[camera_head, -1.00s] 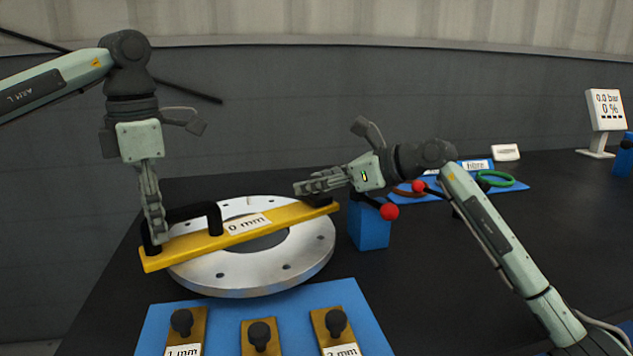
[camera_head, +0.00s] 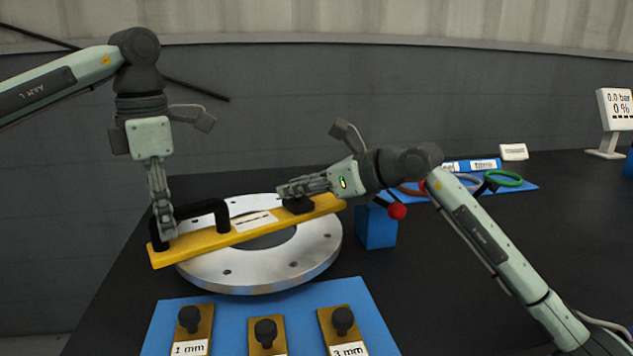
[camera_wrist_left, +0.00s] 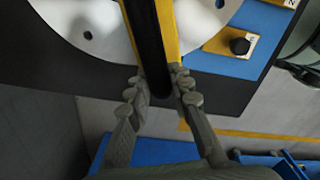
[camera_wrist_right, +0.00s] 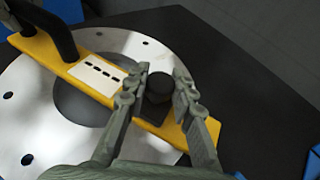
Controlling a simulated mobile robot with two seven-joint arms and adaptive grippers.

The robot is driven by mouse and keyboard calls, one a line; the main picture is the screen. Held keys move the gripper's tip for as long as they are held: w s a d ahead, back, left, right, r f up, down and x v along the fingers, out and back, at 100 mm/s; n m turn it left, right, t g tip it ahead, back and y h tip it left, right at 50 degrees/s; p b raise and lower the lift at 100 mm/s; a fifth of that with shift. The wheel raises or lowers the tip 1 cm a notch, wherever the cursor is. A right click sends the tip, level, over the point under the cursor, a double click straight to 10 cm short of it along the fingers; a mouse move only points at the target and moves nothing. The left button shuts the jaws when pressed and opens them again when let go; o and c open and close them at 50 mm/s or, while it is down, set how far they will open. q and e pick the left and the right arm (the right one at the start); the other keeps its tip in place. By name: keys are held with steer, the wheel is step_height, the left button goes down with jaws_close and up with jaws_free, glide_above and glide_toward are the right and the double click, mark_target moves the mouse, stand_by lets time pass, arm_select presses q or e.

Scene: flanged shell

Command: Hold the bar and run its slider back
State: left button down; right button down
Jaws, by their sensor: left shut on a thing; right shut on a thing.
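The yellow bar (camera_head: 322,207) lies across the pale flanged ring (camera_head: 312,266). Its black handle (camera_head: 221,214) is at the left end. My left gripper (camera_head: 164,228) is shut on the handle's left part, and the left wrist view shows the handle (camera_wrist_left: 147,45) between the fingers. The slider (camera_head: 299,206), a black block with a round knob (camera_wrist_right: 160,86), sits on the bar's right part. My right gripper (camera_head: 284,191) is shut on that knob. The bar's white label (camera_wrist_right: 101,75) shows only dashes.
A blue mat (camera_head: 168,318) in front holds several brass pieces with black knobs. A blue block (camera_head: 377,228) with a red-balled lever (camera_head: 397,211) stands right of the ring. Coloured rings lie on a blue mat behind my right arm. A gauge display (camera_head: 616,108) stands far right.

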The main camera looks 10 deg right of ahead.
steer(key=shift+s+a, duration=0.2)
steer(key=shift+a, duration=0.15)
steer(key=c, duration=1.3)
jaws_free()
steer(key=shift+o, duration=0.2)
steer(key=shift+d, duration=0.15)
steer(key=v, duration=1.1)
steer(key=shift+s+d, duration=0.25)
steer(key=shift+s, duration=0.1)
steer(key=shift+r, duration=0.1)
arm_select(q)
steer(key=c, duration=1.3)
jaws_free()
